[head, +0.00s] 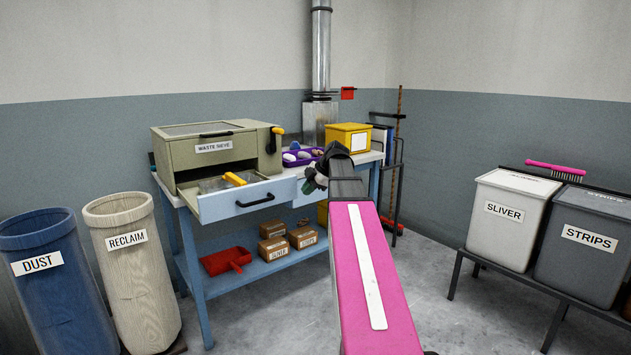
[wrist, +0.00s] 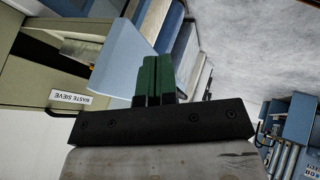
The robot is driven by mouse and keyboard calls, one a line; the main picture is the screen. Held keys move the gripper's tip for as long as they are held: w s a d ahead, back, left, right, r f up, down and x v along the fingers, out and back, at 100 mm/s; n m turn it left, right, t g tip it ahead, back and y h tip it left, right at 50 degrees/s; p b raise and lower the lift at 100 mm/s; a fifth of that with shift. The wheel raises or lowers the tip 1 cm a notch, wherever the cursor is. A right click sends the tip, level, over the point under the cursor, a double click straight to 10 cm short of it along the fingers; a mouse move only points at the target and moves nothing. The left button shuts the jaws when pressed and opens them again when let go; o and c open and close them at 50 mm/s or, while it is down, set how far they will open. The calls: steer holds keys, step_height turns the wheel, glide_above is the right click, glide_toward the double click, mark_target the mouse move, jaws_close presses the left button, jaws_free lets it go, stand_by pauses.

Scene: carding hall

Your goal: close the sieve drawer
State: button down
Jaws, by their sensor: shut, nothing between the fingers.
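The waste sieve (head: 215,145) is a beige-grey box on a blue workbench, labelled WASTE SIEVE. Its drawer (head: 232,203) has a pale blue front with a dark handle (head: 255,200) and is pulled out; a yellow-handled tool (head: 234,179) lies in it. My gripper (head: 312,180) is to the right of the drawer front in the head view, partly hidden by my wrist. In the wrist view its green fingers (wrist: 154,78) are together and empty, overlapping the pale blue drawer front (wrist: 125,58) in the picture. I cannot tell whether they touch it.
On the bench stand a purple tray (head: 301,157) with pale lumps and a yellow box (head: 349,138). Cartons (head: 273,248) and a red dustpan (head: 225,261) are on the lower shelf. DUST (head: 50,290) and RECLAIM (head: 135,280) bins stand left. Floor before the bench is clear.

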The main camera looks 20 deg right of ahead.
mark_target(293, 195)
steer(key=shift+w+a+f, duration=0.1)
steer(key=shift+w+a, duration=0.15)
steer(key=shift+w, duration=0.45)
steer(key=shift+w+a+f, duration=0.1)
steer(key=shift+w+a, duration=0.2)
steer(key=shift+w, duration=0.35)
steer(key=shift+w+a+f, duration=0.1)
steer(key=shift+w+a, duration=0.15)
steer(key=shift+w, duration=0.45)
steer(key=w+a, duration=0.3)
steer(key=w, duration=0.6)
steer(key=w+a, duration=0.2)
steer(key=w, duration=0.7)
steer(key=w+a, duration=0.3)
steer(key=w, duration=0.6)
steer(key=shift+a, duration=0.35)
steer(key=shift+s, duration=0.15)
